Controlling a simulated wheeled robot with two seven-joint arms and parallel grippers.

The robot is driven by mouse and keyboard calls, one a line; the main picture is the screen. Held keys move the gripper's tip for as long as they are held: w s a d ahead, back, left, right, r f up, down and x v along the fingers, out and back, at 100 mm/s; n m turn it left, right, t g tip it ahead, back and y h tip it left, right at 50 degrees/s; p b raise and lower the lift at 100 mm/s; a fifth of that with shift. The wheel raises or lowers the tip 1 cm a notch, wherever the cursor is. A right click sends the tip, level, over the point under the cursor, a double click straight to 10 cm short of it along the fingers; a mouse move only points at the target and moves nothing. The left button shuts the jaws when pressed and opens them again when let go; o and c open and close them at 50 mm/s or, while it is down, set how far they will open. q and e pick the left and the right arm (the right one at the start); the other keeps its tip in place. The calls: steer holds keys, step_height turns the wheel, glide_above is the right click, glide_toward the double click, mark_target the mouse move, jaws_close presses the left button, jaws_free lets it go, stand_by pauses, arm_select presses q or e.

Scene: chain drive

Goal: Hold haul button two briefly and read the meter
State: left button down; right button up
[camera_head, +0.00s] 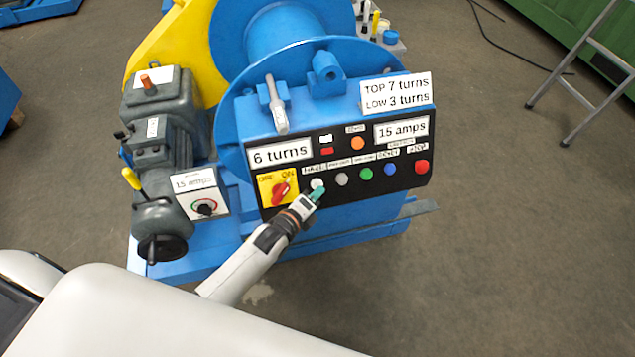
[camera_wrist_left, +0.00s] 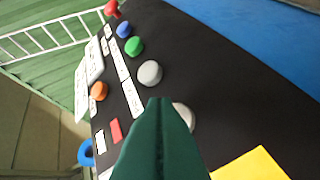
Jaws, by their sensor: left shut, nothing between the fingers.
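A black control panel on the blue winch carries a row of buttons: a white one (camera_head: 317,183), a grey one (camera_head: 341,179), a green one (camera_head: 366,174), a blue one (camera_head: 390,169) and a red one (camera_head: 421,166). Their small labels are too blurred to tell which is haul button two. My left gripper (camera_head: 315,194) is shut and empty, its green tips at the white button. In the left wrist view the fingertips (camera_wrist_left: 158,103) partly cover that button (camera_wrist_left: 185,116); contact is unclear. A sign (camera_head: 401,129) reads "15 amps". My right gripper is out of view.
A yellow OFF/ON switch (camera_head: 279,189) is left of the buttons, below a "6 turns" sign (camera_head: 279,152). Another sign (camera_head: 395,93) reads "TOP 7 turns, LOW 3 turns". A grey motor (camera_head: 158,120) stands left.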

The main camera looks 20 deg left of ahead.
arm_select(q)
steer(key=s+d+r+p, duration=0.1)
steer(key=s, duration=0.1)
steer(key=s+d+r+p, duration=0.1)
steer(key=p, duration=0.1)
steer(key=shift+s+d+r+p, duration=0.15)
steer(key=shift+s+d+p, duration=0.15)
steer(key=shift+s, duration=0.05)
stand_by(0.7)
steer(key=s+a+f+n+g+y, duration=0.1)
steer(key=s+a+f+n+g, duration=0.15)
steer(key=s+f+n, duration=0.6)
steer(key=s+a+f+n+g+y, duration=0.15)
steer(key=s+f+g, duration=0.35)
steer(key=f, duration=0.8)
steer(key=s+a+f+n+g, duration=0.1)
steer(key=s+f+n, duration=0.3)
steer(key=s, duration=0.5)
steer(key=s+a+f+n+g, duration=0.2)
steer(key=s+f+n+g, duration=0.1)
steer(key=s, duration=0.6)
steer(key=s+a+f+n+g, duration=0.1)
steer(key=s+f+n+g, duration=0.1)
steer(key=s+f+n, duration=0.3)
steer(key=s+y, duration=0.1)
steer(key=s, duration=0.3)
steer(key=shift+s+a+n, duration=0.3)
steer(key=shift+s, duration=0.05)
